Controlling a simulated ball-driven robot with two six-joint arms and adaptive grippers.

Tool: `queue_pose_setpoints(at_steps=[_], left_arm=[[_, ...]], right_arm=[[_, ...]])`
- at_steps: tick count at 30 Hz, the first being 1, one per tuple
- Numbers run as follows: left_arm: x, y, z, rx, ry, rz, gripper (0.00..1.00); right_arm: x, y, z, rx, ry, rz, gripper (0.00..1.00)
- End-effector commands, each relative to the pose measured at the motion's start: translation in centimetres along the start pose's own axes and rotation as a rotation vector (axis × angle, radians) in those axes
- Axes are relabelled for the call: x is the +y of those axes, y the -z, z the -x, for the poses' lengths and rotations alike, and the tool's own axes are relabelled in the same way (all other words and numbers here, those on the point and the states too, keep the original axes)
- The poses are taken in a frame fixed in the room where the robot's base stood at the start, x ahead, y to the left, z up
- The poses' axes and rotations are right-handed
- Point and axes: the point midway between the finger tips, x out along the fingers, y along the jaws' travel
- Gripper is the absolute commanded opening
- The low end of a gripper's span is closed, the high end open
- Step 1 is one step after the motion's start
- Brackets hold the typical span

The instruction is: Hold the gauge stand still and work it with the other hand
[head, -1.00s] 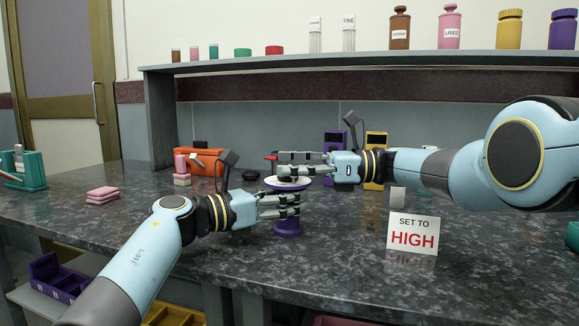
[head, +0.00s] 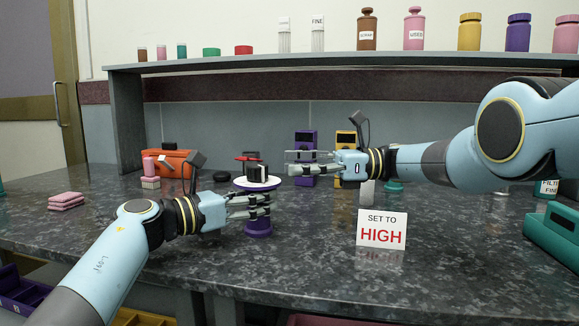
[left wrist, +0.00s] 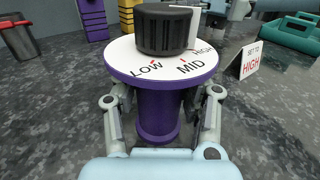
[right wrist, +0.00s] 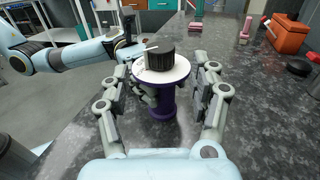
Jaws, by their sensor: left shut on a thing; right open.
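The gauge stand is a purple post (left wrist: 158,112) with a white dial plate (left wrist: 120,58) and a black knob (left wrist: 163,32) on top. LOW, MID and HIGH are printed on the plate. The knob's white pointer (left wrist: 193,27) is on the HIGH side of MID; HIGH is partly covered. My left gripper (head: 262,206) is shut around the post below the plate, and the stand is upright. My right gripper (head: 292,163) is open and empty, right of the knob and apart from it. The right wrist view shows the stand (right wrist: 162,104) ahead between its spread fingers.
A SET TO HIGH card (head: 382,230) stands at the front right. Purple (head: 305,150) and yellow (head: 346,142) units stand behind my right gripper. An orange box (head: 168,163) and pink pads (head: 66,200) are at the left. A teal device (head: 555,240) sits at the right edge.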

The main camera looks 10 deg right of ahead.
Motion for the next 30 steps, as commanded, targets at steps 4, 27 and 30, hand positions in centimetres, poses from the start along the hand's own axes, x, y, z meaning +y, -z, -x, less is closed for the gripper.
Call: queue_pose_setpoints(at_steps=[4, 27, 30], left_arm=[[0.0, 0.1, 0.0, 0.002, -0.001, 0.000, 0.01], [0.1, 0.1, 2.7, 0.002, -0.003, -0.002, 0.70], [0.1, 0.2, 5.0, 0.004, -0.003, -0.003, 0.70]], right_arm=[[0.0, 0.0, 0.0, 0.000, 0.000, 0.000, 0.63], [0.0, 0.0, 0.0, 0.000, 0.000, 0.000, 0.63], [0.0, 0.0, 0.0, 0.000, 0.000, 0.000, 0.63]])
